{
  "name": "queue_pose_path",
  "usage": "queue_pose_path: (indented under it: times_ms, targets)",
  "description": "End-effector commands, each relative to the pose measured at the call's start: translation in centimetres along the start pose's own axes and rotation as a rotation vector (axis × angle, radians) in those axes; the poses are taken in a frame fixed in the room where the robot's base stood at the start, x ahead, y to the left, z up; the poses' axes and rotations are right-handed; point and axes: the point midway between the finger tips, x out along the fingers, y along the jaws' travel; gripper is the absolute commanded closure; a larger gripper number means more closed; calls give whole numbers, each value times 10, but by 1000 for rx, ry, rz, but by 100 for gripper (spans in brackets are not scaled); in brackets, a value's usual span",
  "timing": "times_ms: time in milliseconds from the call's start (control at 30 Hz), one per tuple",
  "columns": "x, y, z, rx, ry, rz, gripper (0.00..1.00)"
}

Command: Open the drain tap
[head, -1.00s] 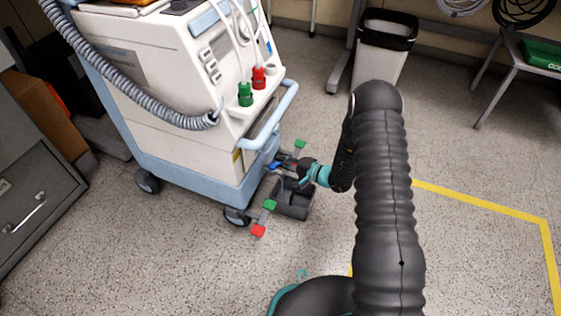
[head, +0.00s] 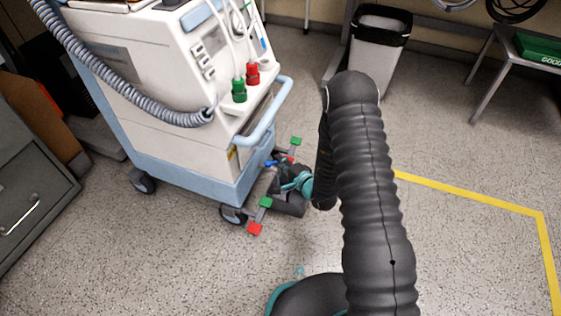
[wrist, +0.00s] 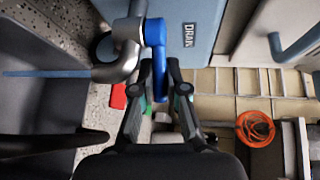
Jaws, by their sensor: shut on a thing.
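The drain tap is a metal elbow (wrist: 125,50) with a blue lever (wrist: 157,60), beside a blue plate marked DRAIN (wrist: 189,35) in the wrist view. The lever runs downward in that picture, and its lower end lies between the fingers of my gripper (wrist: 160,76), which is shut on it. In the head view the lever (head: 271,163) shows as a small blue bit low on the white and blue machine (head: 150,80). My gripper (head: 284,180) is there too, small and partly hidden by its own links.
A dark grey container (wrist: 45,105) stands beside the tap; it also shows in the head view (head: 289,208). Red and green pedals (head: 255,228) stick out near the machine's wheels. A waste bin (head: 375,55) stands behind. Floor at right is clear.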

Motion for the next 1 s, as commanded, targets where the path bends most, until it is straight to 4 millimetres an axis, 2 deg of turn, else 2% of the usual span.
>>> queue_pose_path:
  times_ms: [167,200,300,667,1000]
  targets:
    - [0,0,0,0,0,1,100]
    - [0,0,0,0,0,1,83]
    - [0,0,0,0,0,1,61]
    - [1,1,1,-1,-12,3,61]
    - [7,-1,-3,-30,-162,13,61]
